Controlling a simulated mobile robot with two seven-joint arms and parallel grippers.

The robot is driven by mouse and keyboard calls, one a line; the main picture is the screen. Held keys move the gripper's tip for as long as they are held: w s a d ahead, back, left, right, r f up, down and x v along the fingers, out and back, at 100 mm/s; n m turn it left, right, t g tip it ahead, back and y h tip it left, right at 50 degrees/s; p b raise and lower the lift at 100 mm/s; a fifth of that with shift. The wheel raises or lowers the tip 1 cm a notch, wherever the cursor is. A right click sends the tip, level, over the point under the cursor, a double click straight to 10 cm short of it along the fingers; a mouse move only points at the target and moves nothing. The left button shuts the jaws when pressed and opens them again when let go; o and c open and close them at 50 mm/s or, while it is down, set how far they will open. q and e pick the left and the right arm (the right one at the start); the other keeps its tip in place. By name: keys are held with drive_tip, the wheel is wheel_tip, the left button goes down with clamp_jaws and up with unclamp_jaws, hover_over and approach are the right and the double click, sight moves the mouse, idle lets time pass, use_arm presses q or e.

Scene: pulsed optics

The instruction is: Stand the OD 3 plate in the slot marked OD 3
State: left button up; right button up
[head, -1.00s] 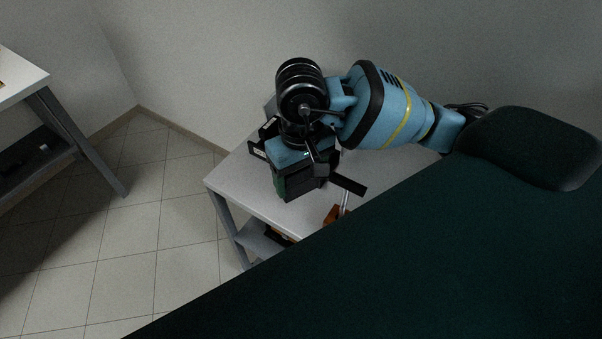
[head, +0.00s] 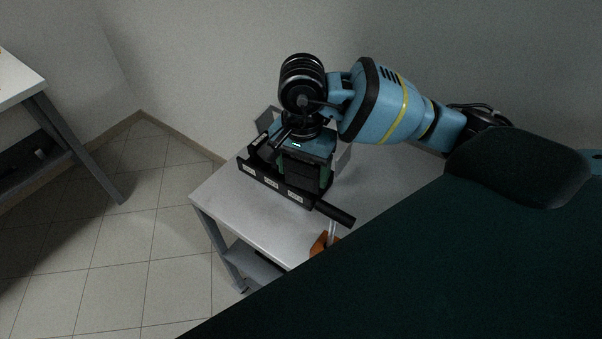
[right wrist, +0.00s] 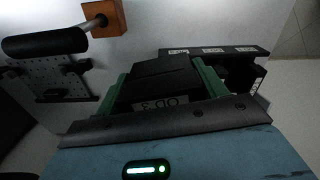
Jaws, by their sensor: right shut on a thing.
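My right gripper (head: 303,172) is above the table, at a black slotted rack, with its fingers pointing down. In the right wrist view its green fingers (right wrist: 163,82) are shut on a dark plate, the OD 3 plate (right wrist: 150,78), whose label reads OD 3 upside down. The rack (head: 262,184) has several white labels along its front, too small to read. It also shows beyond the plate in the right wrist view (right wrist: 232,52). The plate is over or behind the rack's right part; I cannot tell whether its lower edge is in a slot. My left gripper is out of view.
A black cylinder (head: 335,214) on a metal post with an orange block (head: 319,244) stands just right of the rack. The white table (head: 235,205) is clear at front left. A wall is behind. Another table (head: 18,80) stands far left.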

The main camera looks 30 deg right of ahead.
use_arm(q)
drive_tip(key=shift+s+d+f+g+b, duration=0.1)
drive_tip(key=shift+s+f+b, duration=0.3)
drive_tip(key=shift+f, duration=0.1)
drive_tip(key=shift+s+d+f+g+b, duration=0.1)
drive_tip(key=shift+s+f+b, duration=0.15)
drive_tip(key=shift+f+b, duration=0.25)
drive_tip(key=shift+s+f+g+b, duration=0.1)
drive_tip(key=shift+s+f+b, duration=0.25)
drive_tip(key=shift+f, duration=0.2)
use_arm(e)
drive_tip(key=w+d+f+m, duration=0.1)
drive_tip(key=w+d+m, duration=0.2)
drive_tip(key=m, duration=0.7)
drive_tip(key=w+d+m, duration=0.3)
drive_tip(key=m, duration=0.7)
drive_tip(key=shift+w+f, duration=0.25)
drive_tip(key=shift+f, duration=0.1)
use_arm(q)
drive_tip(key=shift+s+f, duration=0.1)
use_arm(e)
drive_tip(key=shift+f, duration=0.15)
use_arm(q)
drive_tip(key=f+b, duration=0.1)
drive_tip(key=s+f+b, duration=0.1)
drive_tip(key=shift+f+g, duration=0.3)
use_arm(e)
wheel_tip(320, 180, down, 4)
drive_tip(key=shift+a+r, duration=0.1)
